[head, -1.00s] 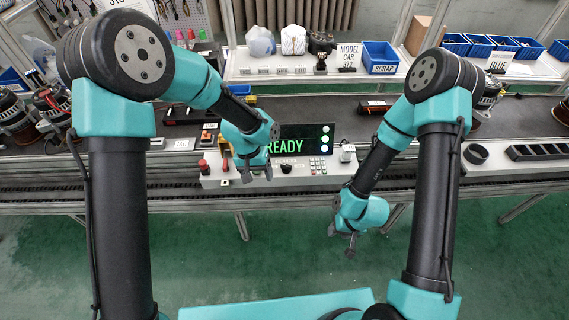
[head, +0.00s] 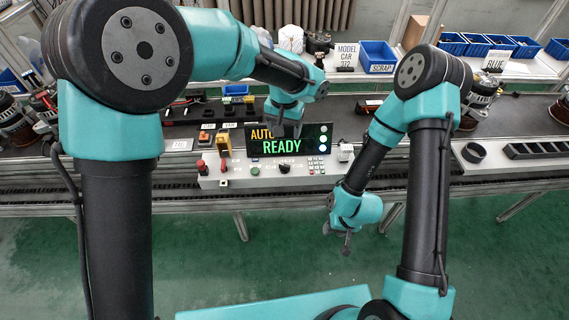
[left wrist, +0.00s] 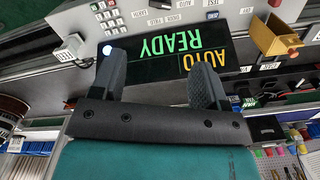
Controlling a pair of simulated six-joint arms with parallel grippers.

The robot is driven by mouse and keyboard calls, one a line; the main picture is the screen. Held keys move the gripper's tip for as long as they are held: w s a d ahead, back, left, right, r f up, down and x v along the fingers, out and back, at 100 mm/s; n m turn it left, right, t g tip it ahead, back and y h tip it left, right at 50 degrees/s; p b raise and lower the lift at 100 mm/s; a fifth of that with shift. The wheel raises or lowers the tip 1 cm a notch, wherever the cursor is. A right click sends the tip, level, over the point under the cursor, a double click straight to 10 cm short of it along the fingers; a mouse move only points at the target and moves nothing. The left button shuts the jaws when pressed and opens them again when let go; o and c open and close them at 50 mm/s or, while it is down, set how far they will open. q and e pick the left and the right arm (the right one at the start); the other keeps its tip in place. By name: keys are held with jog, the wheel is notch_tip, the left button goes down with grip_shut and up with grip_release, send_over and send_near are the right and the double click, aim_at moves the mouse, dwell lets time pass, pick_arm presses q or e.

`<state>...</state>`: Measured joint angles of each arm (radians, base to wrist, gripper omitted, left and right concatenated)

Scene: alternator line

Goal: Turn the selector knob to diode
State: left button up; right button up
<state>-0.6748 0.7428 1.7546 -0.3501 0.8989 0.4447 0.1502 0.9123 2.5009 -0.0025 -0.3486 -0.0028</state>
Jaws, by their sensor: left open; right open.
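The selector knob (head: 284,168) is a small black knob on the front of the grey control panel (head: 212,182), below the display. The display (head: 300,146) reads AUTO and READY. Which mark the knob points at is too small to tell. My left gripper (head: 288,129) is open and empty, above the panel and in front of the display's upper part, apart from the knob. In the left wrist view its open fingers (left wrist: 158,78) frame the upside-down display (left wrist: 160,47). My right gripper (head: 345,243) is open and empty, in front of the bench edge, low and right of the panel.
A blue scrap bin (head: 378,57) stands on the back shelf. A black tray (head: 535,150) lies at the right.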

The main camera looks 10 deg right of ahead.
aim_at(284, 165)
pick_arm(q)
notch_tip(284, 165, down, 17)
jog(key=shift+r, duration=0.15)
dwell(0.5)
jog(key=c, duration=0.9)
